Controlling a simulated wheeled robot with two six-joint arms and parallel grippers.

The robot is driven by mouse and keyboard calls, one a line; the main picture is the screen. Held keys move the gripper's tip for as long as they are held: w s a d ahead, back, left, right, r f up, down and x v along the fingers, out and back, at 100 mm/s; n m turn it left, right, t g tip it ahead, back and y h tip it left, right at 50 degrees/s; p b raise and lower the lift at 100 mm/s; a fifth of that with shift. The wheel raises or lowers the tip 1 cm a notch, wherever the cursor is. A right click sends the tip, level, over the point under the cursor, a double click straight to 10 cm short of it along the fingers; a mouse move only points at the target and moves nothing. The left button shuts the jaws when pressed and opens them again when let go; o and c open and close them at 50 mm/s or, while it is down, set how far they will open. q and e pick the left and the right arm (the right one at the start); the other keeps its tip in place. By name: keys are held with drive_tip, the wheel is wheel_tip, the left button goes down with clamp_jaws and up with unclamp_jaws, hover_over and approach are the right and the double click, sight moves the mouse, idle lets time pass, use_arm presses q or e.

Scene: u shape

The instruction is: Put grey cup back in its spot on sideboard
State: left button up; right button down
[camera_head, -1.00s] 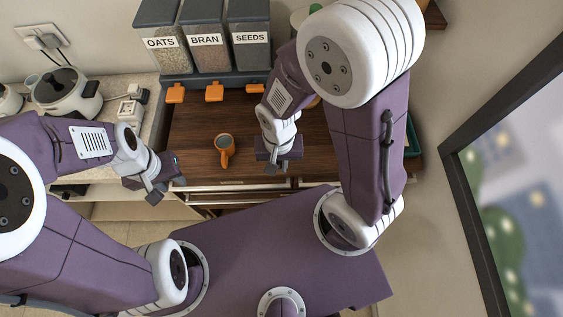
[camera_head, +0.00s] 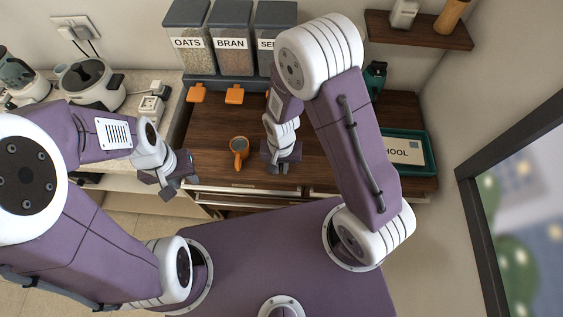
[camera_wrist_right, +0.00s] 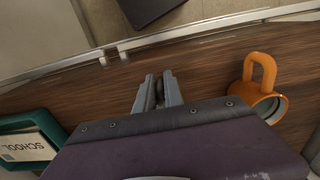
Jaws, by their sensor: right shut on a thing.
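No plainly grey cup shows. An orange cup (camera_head: 238,146) with a grey-looking inside stands upright on the brown wooden top (camera_head: 208,160); it also shows in the right wrist view (camera_wrist_right: 262,88), handle towards the drawer edge. My right gripper (camera_head: 277,168) is just right of this cup, apart from it, over the wooden top. In the right wrist view its fingers (camera_wrist_right: 158,90) are close together on a small dark thing (camera_wrist_right: 168,84), mostly hidden; I cannot tell what it is. My left gripper (camera_head: 176,188) is open and empty, left of the wooden top's front corner.
A green tray (camera_head: 428,152) with a SCHOOL card lies at the right. A wall shelf (camera_head: 420,30) hangs above. A white cooker (camera_head: 92,82) stands on the left counter.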

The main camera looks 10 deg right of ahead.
drive_tip(key=shift+f, duration=0.3)
drive_tip(key=c, duration=1.5)
unclamp_jaws()
drive_tip(key=shift+o, duration=0.2)
wheel_tip(320, 180, up, 12)
drive_tip(key=r, duration=0.1)
drive_tip(key=s+d+n+t, duration=0.1)
drive_tip(key=s+d+n, duration=0.2)
drive_tip(key=d, duration=0.6)
drive_tip(key=shift+s+d+r+p, duration=0.2)
drive_tip(key=shift+s+r+p, duration=0.2)
drive_tip(key=shift+s, duration=0.1)
